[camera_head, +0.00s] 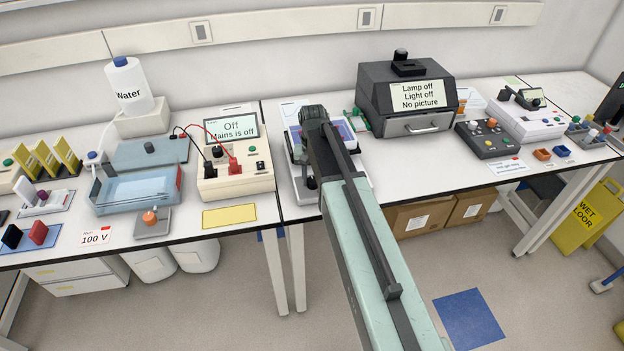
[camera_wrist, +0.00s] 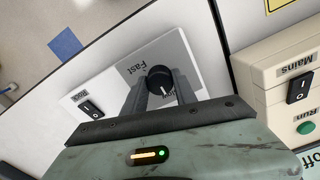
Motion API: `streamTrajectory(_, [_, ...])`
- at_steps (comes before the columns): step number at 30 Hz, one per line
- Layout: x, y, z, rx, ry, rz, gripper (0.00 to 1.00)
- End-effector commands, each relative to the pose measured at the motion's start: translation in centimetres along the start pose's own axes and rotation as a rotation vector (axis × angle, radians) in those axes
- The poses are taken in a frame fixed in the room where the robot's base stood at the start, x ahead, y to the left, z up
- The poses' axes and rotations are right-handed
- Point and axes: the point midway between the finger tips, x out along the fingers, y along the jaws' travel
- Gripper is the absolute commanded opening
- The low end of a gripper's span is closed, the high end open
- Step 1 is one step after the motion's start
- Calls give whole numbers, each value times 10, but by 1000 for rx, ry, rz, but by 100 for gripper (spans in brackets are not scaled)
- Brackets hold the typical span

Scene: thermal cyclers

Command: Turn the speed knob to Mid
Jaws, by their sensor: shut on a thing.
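The speed knob (camera_wrist: 159,78) is a round black knob with a white mark, on a white panel. The mark points toward the bottom of the wrist view. The word Fast shows left of the knob, and a partly covered word that looks like Slow shows to its right. I cannot read a Mid label. My gripper (camera_wrist: 161,90) is shut on the knob, one finger on each side.
A black rocker switch (camera_wrist: 91,109) labelled Rock sits on the same panel. A cream box (camera_wrist: 285,85) with a Mains switch and green Run button stands close on the right. In the head view, a dark imaging box (camera_head: 405,97) stands right of my arm.

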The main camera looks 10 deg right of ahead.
Motion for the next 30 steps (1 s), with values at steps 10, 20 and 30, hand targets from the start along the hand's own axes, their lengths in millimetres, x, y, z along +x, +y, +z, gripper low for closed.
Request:
streamTrajectory(10, [0, 0, 0, 139, -1, -2, 0])
streamTrajectory(20, [0, 1, 0, 435, -1, -2, 0])
streamTrajectory(30, [0, 1, 0, 758, -2, -2, 0])
